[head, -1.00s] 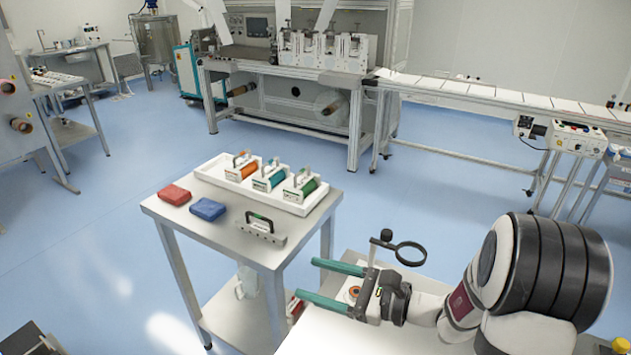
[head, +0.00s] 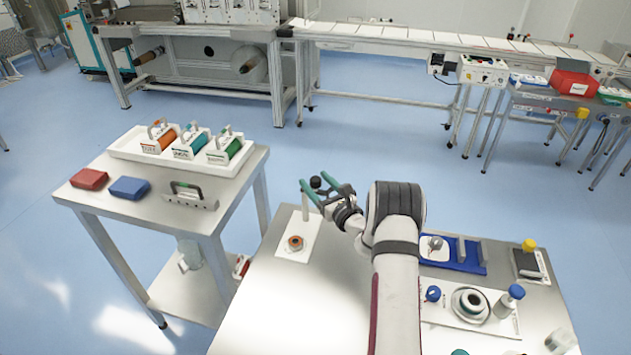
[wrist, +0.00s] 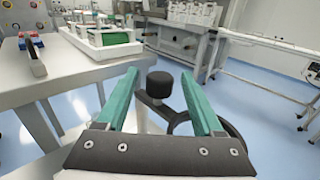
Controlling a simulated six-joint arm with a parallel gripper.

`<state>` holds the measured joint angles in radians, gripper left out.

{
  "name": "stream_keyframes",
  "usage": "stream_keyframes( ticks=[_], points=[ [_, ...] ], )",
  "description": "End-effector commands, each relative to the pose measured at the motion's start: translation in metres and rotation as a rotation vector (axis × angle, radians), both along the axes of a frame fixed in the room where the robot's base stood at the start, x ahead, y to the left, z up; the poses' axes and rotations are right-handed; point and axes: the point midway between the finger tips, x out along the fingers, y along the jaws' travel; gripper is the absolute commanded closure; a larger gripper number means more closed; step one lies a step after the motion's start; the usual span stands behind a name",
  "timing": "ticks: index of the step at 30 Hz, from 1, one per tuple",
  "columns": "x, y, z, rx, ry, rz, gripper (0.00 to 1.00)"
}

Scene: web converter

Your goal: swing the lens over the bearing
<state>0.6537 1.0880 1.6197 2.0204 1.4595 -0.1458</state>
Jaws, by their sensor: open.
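The bearing (head: 295,243), an orange-brown ring, sits on a white base plate (head: 290,256) at the left end of the near table. A pale post (head: 305,207) rises behind it, topped by a black knob (wrist: 159,84). The black lens ring (wrist: 235,131) shows in the wrist view, partly hidden behind my right finger; in the head view my gripper mostly covers it. My gripper (head: 312,178) is open at the post top. Its teal fingers (wrist: 159,74) straddle the knob in the wrist view; I cannot tell whether they touch it.
A steel side table (head: 150,205) at left carries red and blue packs, a handled metal block and a white tray of rollers (head: 125,148). Right of my arm stand a blue tray (head: 468,265) and a white tray of parts (head: 432,312). Floor lies between the tables and the machines.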

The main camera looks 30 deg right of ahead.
Motion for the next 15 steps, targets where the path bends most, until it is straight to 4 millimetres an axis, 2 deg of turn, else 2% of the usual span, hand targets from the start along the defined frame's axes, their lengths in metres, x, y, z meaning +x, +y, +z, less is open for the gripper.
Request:
stream_keyframes(
  ticks=[3, 11, 15],
  points=[
    [0.0065, 0.0005, -0.0004, 0.000, 0.001, 0.001, 0.31],
    [0.0074, 0.0004, -0.0002, 0.000, 0.001, 0.001, 0.31],
    [0.0073, 0.0004, -0.0002, 0.000, 0.001, 0.001, 0.57]
  ],
)
